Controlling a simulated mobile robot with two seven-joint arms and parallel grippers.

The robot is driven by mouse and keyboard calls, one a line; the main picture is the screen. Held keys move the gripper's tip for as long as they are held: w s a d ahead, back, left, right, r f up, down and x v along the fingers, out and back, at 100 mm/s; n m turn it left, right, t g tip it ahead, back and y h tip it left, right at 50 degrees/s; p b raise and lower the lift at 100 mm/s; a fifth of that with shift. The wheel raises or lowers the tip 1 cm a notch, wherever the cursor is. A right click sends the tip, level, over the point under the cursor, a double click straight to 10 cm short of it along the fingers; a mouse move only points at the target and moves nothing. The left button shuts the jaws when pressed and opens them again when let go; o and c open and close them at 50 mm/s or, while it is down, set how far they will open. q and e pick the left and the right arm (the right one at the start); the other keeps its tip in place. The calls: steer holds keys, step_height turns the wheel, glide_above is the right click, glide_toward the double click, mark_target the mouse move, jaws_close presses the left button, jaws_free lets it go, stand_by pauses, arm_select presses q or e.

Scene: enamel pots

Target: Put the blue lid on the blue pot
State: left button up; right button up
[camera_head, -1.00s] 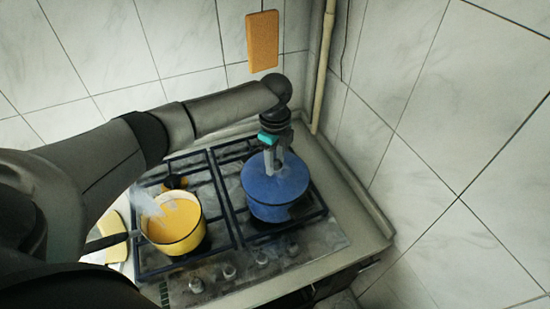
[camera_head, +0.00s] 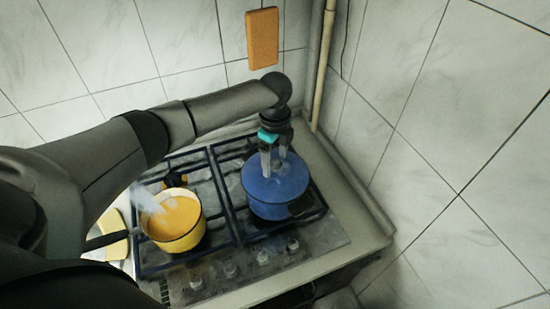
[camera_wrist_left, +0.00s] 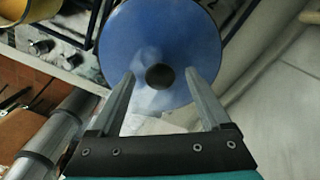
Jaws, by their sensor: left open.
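The blue lid (camera_head: 288,182) lies on top of the blue pot (camera_head: 270,211) on the right side of the stove. It looks about level, but its seating on the rim is hard to judge. In the left wrist view the lid (camera_wrist_left: 160,30) fills the top middle, with its dark round knob (camera_wrist_left: 159,76). My left gripper (camera_head: 274,167) points down over the lid. It is open, with one finger on each side of the knob and a gap to it in the wrist view. My right gripper is not in view.
A yellow pot (camera_head: 174,222) with orange contents and a dark handle stands on the left burners, with steam rising. The stove (camera_head: 262,257) has knobs along its front. Tiled walls and a pipe (camera_head: 323,70) close off the back and right.

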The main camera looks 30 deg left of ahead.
arm_select(q)
step_height(320, 180, up, 15)
steer(key=shift+r+b, duration=0.15)
steer(key=shift+b, duration=0.3)
stand_by(0.5)
